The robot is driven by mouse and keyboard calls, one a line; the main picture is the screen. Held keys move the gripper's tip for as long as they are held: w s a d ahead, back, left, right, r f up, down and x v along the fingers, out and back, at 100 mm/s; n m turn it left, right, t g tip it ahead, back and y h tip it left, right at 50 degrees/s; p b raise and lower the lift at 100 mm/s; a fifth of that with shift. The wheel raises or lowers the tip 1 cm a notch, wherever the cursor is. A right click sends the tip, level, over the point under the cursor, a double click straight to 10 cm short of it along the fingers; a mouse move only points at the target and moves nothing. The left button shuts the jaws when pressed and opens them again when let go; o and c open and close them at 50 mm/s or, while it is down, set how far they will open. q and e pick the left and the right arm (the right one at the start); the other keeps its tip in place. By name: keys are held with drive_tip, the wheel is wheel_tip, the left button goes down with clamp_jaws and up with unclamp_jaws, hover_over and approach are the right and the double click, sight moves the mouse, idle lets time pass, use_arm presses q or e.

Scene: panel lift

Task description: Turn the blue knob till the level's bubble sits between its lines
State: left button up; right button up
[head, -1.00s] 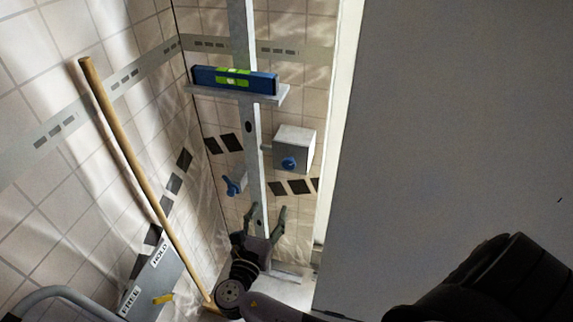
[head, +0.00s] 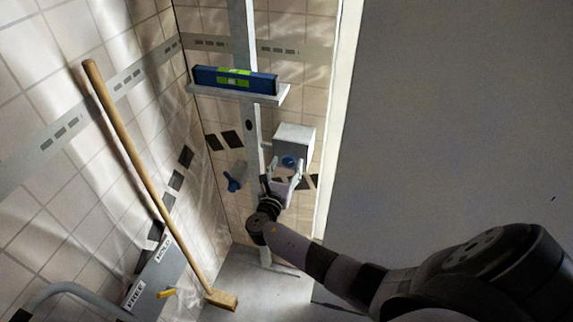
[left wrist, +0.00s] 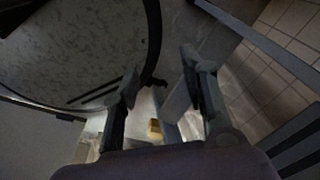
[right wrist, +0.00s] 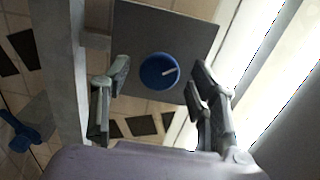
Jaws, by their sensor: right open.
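The blue level (head: 210,77) with a green vial (head: 235,78) lies on a shelf on the post; the bubble is too small to make out. My left gripper (left wrist: 160,85) is open and empty in the left wrist view.
A blue handle (head: 236,176) sticks out left of the post (head: 251,130). A wooden-handled broom (head: 140,165) leans on the left tiled wall near a grey labelled box (head: 152,277) with a yellow lever. A large grey panel (head: 450,110) fills the right.

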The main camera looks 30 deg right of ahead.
drive_tip(key=shift+w+d, duration=0.15)
drive_tip(key=shift+d, duration=0.1)
drive_tip(key=shift+c, duration=0.5)
drive_tip(key=c, duration=1)
drive_tip(key=m+b, duration=0.1)
drive_tip(key=m, duration=0.1)
drive_tip(key=m+b, duration=0.1)
drive_tip(key=b, duration=0.1)
drive_tip(key=shift+f+m, duration=0.3)
drive_tip(key=shift+m, duration=0.1)
drive_tip(key=shift+r+m+b, duration=0.1)
drive_tip(key=shift+m+b, duration=0.35)
drive_tip(key=shift+m, duration=0.05)
drive_tip(key=shift+r+m, duration=0.15)
drive_tip(key=shift+m, duration=0.15)
